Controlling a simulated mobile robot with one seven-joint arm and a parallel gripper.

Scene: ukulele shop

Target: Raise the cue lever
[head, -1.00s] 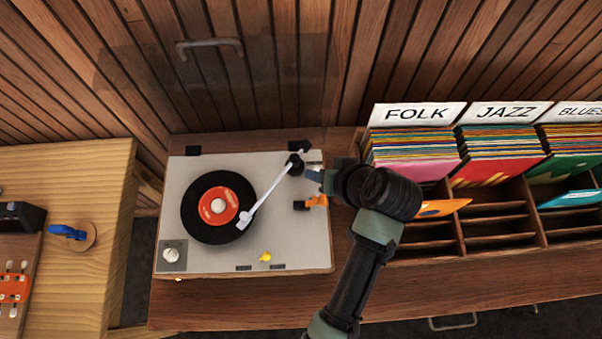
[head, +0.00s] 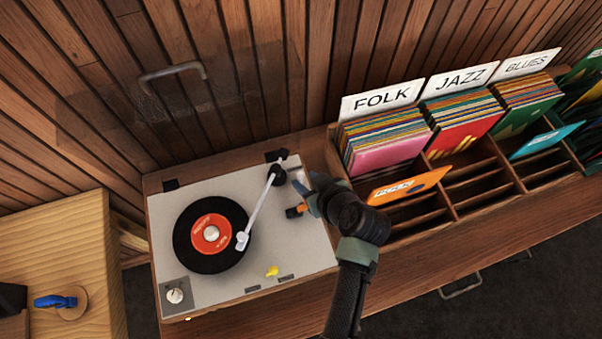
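The turntable (head: 205,285) sits on the wooden cabinet in the head view. A black record with an orange label (head: 203,258) lies on its platter. My gripper (head: 306,195) is just above and right of the lever, fingers pointing left. I cannot tell whether it touches the lever or how far its fingers are apart.
A yellow knob (head: 272,270) and a silver knob (head: 175,296) are along the deck's front. A record crate (head: 424,236) with FOLK, JAZZ and BLUES signs stands close on the right; an orange sleeve (head: 408,187) juts from it. A slatted wall rises behind.

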